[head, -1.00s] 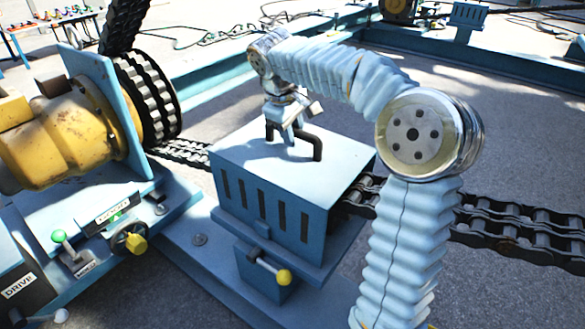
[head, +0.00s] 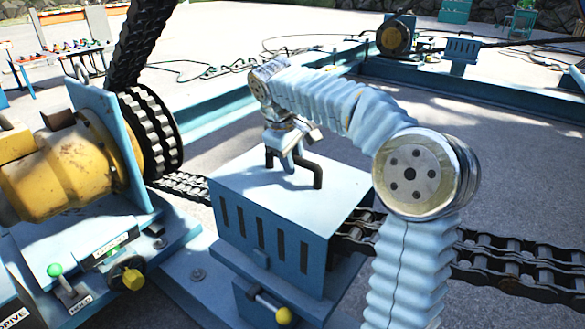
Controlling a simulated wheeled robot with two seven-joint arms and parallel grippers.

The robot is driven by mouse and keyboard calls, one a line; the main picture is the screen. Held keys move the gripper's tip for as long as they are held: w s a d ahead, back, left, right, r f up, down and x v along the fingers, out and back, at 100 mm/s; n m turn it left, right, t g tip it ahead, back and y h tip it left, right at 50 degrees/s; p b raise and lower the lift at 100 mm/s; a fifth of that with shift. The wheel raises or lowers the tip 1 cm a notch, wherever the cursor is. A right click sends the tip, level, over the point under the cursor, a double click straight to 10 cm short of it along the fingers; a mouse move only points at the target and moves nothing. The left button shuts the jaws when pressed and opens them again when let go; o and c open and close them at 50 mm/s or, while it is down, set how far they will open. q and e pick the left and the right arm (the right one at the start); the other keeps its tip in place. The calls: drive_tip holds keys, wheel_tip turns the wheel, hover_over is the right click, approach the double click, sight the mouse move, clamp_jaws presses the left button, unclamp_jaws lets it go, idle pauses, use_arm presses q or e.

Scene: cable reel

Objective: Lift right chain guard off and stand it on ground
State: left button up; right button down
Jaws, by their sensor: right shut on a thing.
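The right chain guard (head: 335,195) is a pale blue box with dark slots in its front side and a black bar handle (head: 317,174) on top. It sits upright over the black chain (head: 500,262), which comes out on both sides. My right gripper (head: 284,160) reaches down from above and is shut on the handle. The fingertips are small in the picture. I cannot tell whether the guard's lower edge is clear of the blue base under it. My left gripper is not in view.
A yellow motor (head: 55,172) and a toothed sprocket (head: 150,130) stand at left. A yellow-knobbed latch (head: 283,316) is below the guard. Blue frame beams (head: 230,108) cross behind. Open grey ground (head: 440,110) lies behind and right. Another guard (head: 462,50) stands far back.

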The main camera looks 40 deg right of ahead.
wheel_tip(320, 180, up, 16)
drive_tip(key=p, duration=0.5)
drive_tip(key=shift+f, duration=0.15)
drive_tip(key=shift+r+p, duration=1.4)
drive_tip(key=shift+r, duration=1.35)
